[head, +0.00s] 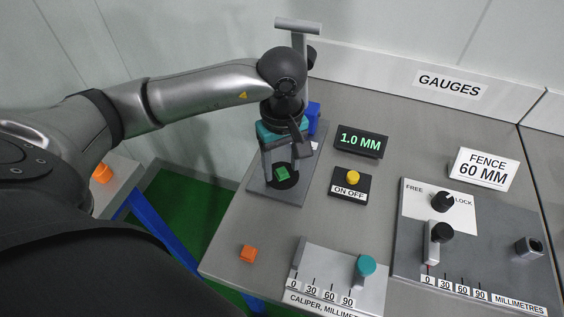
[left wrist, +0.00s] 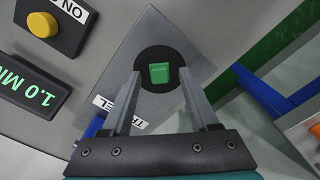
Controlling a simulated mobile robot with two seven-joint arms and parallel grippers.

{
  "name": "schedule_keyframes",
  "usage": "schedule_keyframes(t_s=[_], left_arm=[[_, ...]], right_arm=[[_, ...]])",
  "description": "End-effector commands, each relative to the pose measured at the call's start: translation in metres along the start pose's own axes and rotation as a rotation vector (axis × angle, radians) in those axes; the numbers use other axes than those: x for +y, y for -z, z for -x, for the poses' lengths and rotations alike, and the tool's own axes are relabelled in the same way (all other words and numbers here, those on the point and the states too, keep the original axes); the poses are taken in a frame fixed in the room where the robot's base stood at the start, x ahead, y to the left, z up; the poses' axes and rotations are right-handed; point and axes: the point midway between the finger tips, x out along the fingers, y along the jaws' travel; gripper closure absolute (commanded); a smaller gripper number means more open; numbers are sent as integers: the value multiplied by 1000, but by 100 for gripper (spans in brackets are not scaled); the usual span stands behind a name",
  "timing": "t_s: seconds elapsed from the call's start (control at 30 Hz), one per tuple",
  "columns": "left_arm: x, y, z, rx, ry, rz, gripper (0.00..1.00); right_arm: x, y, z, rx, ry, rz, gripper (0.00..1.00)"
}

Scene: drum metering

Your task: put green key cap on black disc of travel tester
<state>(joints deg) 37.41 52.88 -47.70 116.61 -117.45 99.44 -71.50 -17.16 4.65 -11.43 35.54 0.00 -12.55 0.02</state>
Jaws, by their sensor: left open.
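The green key cap (head: 282,173) rests on the black disc (head: 291,183) of the travel tester, whose grey base plate (head: 259,188) stands at the back left of the table. In the left wrist view the cap (left wrist: 159,73) sits near the middle of the disc (left wrist: 176,60). My left gripper (head: 282,172) points down over the disc with its fingers apart, one on each side of the cap. In the left wrist view its fingertips (left wrist: 160,76) stand clear of the cap. The plate's label is partly hidden by a finger. My right gripper is not in view.
A display (head: 361,141) reads 1.0 MM, beside a yellow button (head: 353,177). An orange cube (head: 248,253) lies near the table's left edge. The caliper (head: 340,277) stands at the front, and the fence panel (head: 480,245) on the right. The table around the cube is clear.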

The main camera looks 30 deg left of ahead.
Motion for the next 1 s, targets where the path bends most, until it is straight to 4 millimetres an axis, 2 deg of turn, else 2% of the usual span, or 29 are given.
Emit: schedule_keyframes(t_s=[0.3, 0.5, 0.7, 1.0], left_arm=[[1, 1, 70, 4, -6, -1, 40], [1, 1, 105, 2, -5, 0, 40], [0, 0, 119, 0, -2, 0, 40], [0, 0, 120, 0, -2, 0, 40]], right_arm=[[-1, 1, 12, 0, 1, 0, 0], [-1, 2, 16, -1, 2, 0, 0], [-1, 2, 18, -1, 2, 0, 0], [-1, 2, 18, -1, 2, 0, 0]])
